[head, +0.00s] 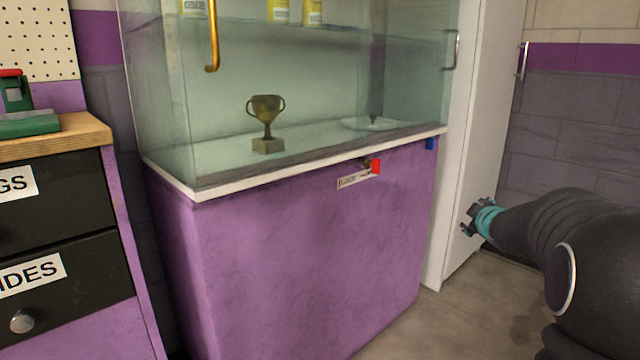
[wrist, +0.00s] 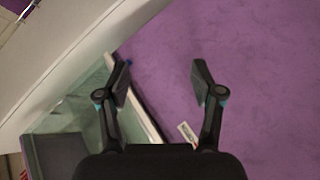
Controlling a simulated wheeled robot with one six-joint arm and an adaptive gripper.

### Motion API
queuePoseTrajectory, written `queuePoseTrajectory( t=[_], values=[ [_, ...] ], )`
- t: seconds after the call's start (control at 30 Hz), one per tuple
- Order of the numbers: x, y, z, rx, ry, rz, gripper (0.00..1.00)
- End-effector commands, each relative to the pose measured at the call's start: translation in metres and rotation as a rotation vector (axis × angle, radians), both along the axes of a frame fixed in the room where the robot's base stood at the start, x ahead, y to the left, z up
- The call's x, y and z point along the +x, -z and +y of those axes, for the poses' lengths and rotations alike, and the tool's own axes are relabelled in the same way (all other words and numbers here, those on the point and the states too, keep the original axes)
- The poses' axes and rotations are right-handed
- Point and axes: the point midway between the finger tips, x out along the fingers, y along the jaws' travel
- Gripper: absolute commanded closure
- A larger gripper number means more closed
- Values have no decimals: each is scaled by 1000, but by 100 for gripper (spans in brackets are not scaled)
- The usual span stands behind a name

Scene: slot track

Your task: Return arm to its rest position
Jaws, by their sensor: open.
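My gripper (head: 472,218) is at the right of the head view, at the end of my dark arm, in front of the white cabinet side. In the wrist view my gripper (wrist: 160,82) has its two fingers spread apart with nothing between them. The purple front of the display cabinet (wrist: 255,60) lies beyond the fingers there. The gripper looks clear of the cabinet in the head view.
The glass display case (head: 290,90) holds a trophy (head: 266,122) and a plate (head: 368,124). A red piece (head: 376,166) sits by a label on its purple base (head: 300,270). A tall white cabinet (head: 468,130) stands at right, a drawer unit (head: 60,230) at left. Floor shows at lower right.

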Motion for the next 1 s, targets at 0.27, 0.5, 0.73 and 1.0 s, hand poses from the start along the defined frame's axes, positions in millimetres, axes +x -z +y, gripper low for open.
queuePoseTrajectory(
  t=[0.27, 0.5, 0.73, 1.0],
  values=[
    [-136, 29, 26, 352, 435, 274, 33],
    [-268, 44, 104, 628, 650, 517, 33],
    [-365, 38, 179, 801, 677, 674, 33],
    [-410, 3, 221, 850, 544, 631, 33]
  ],
)
